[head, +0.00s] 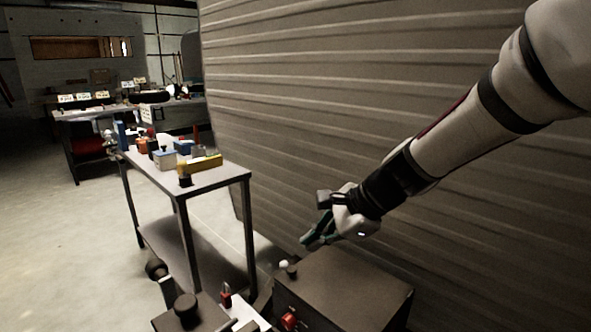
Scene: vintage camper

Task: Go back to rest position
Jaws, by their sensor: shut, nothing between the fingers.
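My arm comes in from the upper right of the head view. My gripper (312,240) is at its end, pointing down and to the left. It is shut and holds nothing. It hangs above a dark box-like surface (350,283) at the bottom of the view, near a small white-topped knob (285,266). I cannot tell whether it touches anything there. No object of the task other than my own arm shows.
A ribbed wall (300,100) runs close behind my arm. A workbench (72,115) is farther back. Open floor (60,240) lies at left.

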